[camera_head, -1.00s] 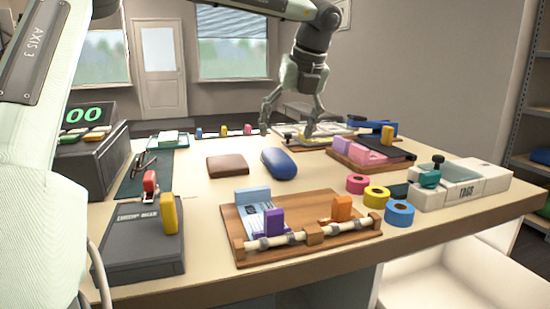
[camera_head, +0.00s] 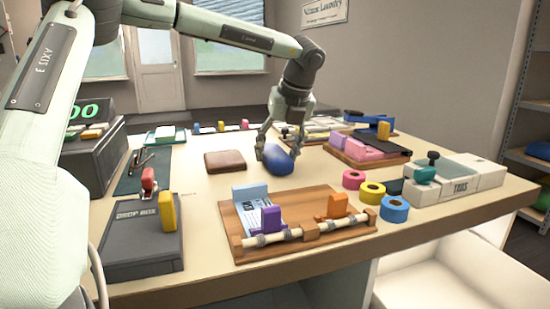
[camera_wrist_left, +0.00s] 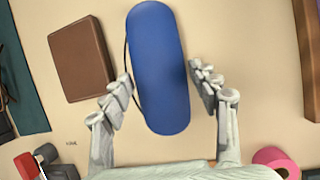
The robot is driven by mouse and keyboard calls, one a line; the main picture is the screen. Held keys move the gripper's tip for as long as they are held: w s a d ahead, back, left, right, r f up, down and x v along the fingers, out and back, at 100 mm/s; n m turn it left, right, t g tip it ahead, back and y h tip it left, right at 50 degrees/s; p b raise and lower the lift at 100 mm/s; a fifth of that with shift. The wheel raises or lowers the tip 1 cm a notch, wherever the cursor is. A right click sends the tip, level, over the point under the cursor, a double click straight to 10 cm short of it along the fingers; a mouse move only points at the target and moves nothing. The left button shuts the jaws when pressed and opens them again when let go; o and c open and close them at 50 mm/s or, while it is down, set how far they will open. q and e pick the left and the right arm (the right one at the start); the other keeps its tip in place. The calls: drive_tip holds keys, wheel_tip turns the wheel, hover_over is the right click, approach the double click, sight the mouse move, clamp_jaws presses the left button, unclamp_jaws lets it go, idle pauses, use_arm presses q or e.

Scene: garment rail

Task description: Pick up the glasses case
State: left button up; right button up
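The glasses case (camera_head: 278,162) is a blue, rounded, oblong case lying on the table near its middle. It also shows in the left wrist view (camera_wrist_left: 158,65), where a thin dark cord or edge runs along its left side. My left gripper (camera_head: 280,152) is over the case from above, with one finger on either side of it. In the left wrist view the gripper (camera_wrist_left: 161,88) is open, with a gap showing on the right side; whether the left finger touches the case I cannot tell. My right gripper is not in view.
A brown wallet (camera_head: 225,161) lies close left of the case. A wooden board (camera_head: 290,238) with coloured clips and a roller stands in front. Pink, yellow and blue tape rolls (camera_head: 372,193) sit at right. A drop box (camera_head: 140,245) is at front left.

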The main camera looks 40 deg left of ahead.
use_arm(q)
drive_tip(key=c, duration=0.7)
drive_tip(key=shift+c, duration=0.2)
drive_tip(key=shift+r, duration=0.2)
